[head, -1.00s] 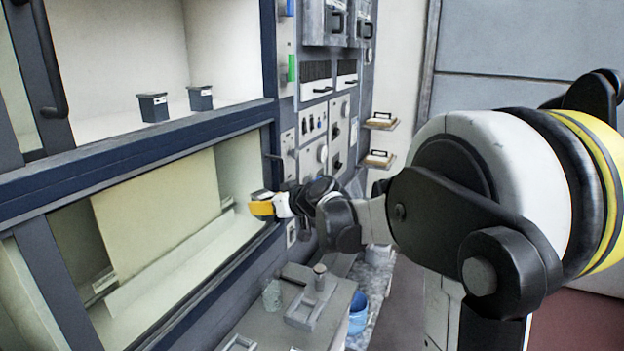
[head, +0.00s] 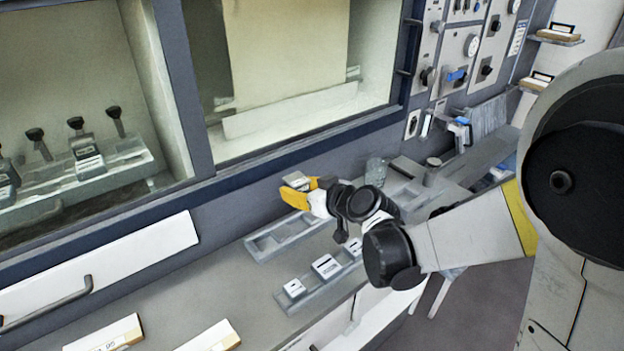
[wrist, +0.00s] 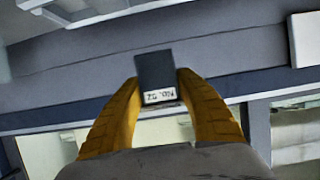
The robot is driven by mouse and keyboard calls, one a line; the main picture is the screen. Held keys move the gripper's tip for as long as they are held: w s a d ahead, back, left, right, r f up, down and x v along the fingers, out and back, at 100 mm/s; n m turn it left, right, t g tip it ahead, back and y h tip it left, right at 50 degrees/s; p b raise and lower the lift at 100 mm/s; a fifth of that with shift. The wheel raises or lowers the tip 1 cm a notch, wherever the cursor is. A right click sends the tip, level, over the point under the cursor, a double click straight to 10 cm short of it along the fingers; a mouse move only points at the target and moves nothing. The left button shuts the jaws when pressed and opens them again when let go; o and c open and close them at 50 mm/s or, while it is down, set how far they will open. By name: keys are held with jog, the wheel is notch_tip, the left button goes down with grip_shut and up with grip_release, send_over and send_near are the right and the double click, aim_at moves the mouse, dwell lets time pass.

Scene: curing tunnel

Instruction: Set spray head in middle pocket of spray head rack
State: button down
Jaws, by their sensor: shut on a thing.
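My gripper (head: 296,190) has yellow fingers and is shut on a dark grey block with a white label, seemingly the spray head (head: 297,180). In the wrist view the spray head (wrist: 155,75) sits between the two fingertips (wrist: 157,92), label edge toward the camera. It is held in the air above the bench. Below it a long grey rack (head: 262,257) with open pockets lies along the back of the bench. My gripper and wrist hide its right part. I cannot tell for certain that it is the spray head rack. Its visible pockets look empty.
A second grey rack (head: 318,293) in front holds white labelled blocks (head: 326,266). A glass (head: 375,172) stands behind my wrist. The booth at left holds a rack of several black-knobbed items (head: 88,165).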

jog(key=shift+f+b, duration=2.9)
jog(key=shift+f, duration=0.6)
jog(key=shift+f+b, duration=0.6)
jog(key=shift+b, duration=0.05)
jog(key=c, duration=0.8)
grip_release()
